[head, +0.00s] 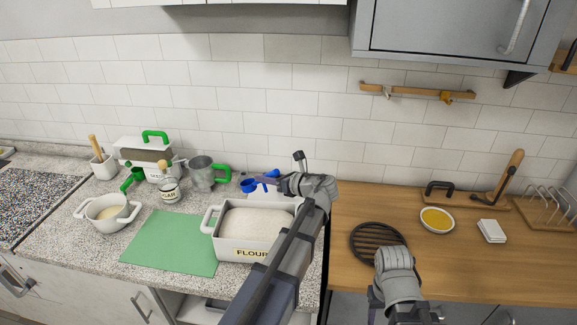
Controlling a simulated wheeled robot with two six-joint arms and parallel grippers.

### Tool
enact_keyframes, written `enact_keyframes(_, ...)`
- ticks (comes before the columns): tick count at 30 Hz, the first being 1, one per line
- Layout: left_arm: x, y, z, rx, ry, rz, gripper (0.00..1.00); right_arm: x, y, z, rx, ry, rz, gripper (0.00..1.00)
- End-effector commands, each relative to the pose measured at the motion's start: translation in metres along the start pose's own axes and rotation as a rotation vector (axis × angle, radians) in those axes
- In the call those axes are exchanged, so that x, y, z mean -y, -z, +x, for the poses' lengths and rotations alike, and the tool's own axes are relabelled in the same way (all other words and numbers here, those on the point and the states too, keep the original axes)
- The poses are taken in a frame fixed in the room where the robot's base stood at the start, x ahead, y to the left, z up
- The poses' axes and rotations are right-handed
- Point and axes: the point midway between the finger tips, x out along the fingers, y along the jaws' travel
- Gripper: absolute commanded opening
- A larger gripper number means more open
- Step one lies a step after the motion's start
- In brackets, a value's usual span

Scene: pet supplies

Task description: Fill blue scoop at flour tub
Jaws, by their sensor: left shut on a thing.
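The blue scoop (249,186) is in the head view, behind the white flour tub (228,254). My left gripper (283,182) is shut on the scoop's handle, at the back right of the tub. The scoop is up near the tub's far rim; I cannot tell if anything is in its bowl. The tub is labelled FLOUR, has side handles and holds pale flour. My left arm hides its right end. Part of my right arm shows over the wooden counter, but its fingers do not show.
A green mat (170,243) lies left of the tub, with a white pot (108,221) beyond its left edge. A metal jug (202,175) and a labelled jar (168,190) stand behind. A black trivet (366,240) and a yellow-filled bowl (437,220) are on the right counter.

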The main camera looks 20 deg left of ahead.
Motion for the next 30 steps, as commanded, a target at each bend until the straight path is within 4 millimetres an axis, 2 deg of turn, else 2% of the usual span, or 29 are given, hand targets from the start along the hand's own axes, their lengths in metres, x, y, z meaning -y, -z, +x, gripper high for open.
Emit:
enact_keyframes(1, -0.004, -0.016, -0.023, -0.047, -0.017, -0.014, 0.0, -0.003, -0.002, -0.032, 0.0, 0.0, 0.001, 0.5)
enact_keyframes(3, -0.009, -0.015, -0.044, -0.113, -0.046, -0.036, 0.0, -0.005, -0.003, -0.05, 0.0, 0.001, 0.001, 0.5)
enact_keyframes(9, -0.024, -0.009, -0.096, -0.257, -0.104, -0.095, 0.0, -0.008, -0.005, -0.087, 0.0, 0.001, 0.003, 0.5)
enact_keyframes(12, -0.028, -0.005, -0.113, -0.298, -0.119, -0.114, 0.0, -0.009, -0.006, -0.097, 0.0, 0.001, 0.003, 0.5)
enact_keyframes(18, -0.032, 0.0, -0.125, -0.33, -0.131, -0.132, 0.0, -0.009, -0.006, -0.102, 0.0, 0.001, 0.004, 0.5)
enact_keyframes(30, -0.031, 0.0, -0.127, -0.33, -0.13, -0.131, 0.0, -0.009, -0.006, -0.102, 0.0, 0.001, 0.004, 0.5)
